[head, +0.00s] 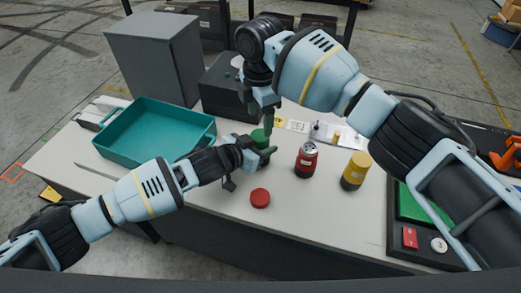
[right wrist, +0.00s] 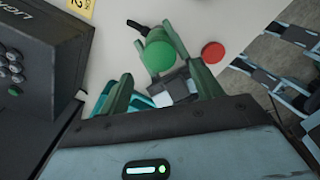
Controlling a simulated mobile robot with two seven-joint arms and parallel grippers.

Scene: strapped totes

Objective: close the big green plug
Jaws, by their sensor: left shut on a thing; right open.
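The big green plug (head: 260,136) is a round green top over a darker green body, standing on the table in the middle of the head view. In the right wrist view its round top (right wrist: 159,57) faces the camera. My left gripper (head: 260,155) is shut on the green body from the near side and hides part of it. My right gripper (head: 268,117) points down from above, open, its fingers on either side of the green top and apart from each other. Whether the fingers touch the top, and whether the top sits fully down, I cannot tell.
A red cap (head: 260,198) lies on the near table. A red canister (head: 306,161) and a yellow canister (head: 356,171) stand to the right. A teal tray (head: 128,155) is at left, a black box (head: 222,90) behind. Clear table lies around the red cap.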

